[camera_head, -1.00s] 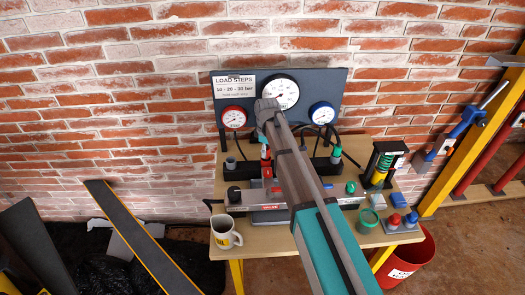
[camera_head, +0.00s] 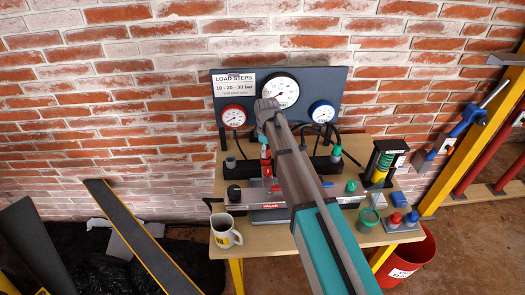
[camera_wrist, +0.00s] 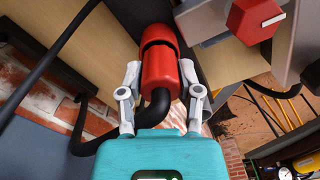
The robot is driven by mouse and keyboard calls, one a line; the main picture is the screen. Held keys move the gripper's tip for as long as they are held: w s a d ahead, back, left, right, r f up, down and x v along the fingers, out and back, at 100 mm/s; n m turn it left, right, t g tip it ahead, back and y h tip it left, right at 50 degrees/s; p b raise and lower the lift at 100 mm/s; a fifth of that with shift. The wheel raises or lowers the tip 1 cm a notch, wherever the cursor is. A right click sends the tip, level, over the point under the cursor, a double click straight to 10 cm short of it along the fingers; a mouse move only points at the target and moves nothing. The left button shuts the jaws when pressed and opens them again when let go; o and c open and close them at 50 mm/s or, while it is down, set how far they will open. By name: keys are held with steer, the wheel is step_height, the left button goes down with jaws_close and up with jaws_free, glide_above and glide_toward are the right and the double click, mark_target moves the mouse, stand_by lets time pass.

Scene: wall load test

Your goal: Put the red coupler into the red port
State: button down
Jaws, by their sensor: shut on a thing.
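My gripper (camera_wrist: 160,72) has its two grey fingers closed on the sides of the red coupler (camera_wrist: 158,75) in the wrist view. A black hose (camera_wrist: 152,112) bends away from the coupler's near end. The coupler's rounded red far end points up in that picture, close to a dark cylinder. In the head view my arm hides most of the gripper. A small red piece (camera_head: 265,152) shows just left of the arm, and I cannot tell if it is the held coupler. I cannot make out the red port or whether the coupler touches it.
A red hexagonal knob (camera_wrist: 256,20) on grey metal is near the coupler. The wooden bench (camera_head: 222,190) carries a mug (camera_head: 225,232), a spring stand (camera_head: 381,163) and small coloured caps. The gauge panel (camera_head: 300,82) stands behind. A red bucket (camera_head: 410,258) is at right.

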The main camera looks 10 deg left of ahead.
steer(key=shift+f, duration=0.15)
steer(key=shift+c, duration=1)
jaws_free()
steer(key=shift+o, duration=1)
steer(key=shift+w, duration=0.1)
steer(key=shift+r+p, duration=4)
steer(key=shift+r, duration=0.05)
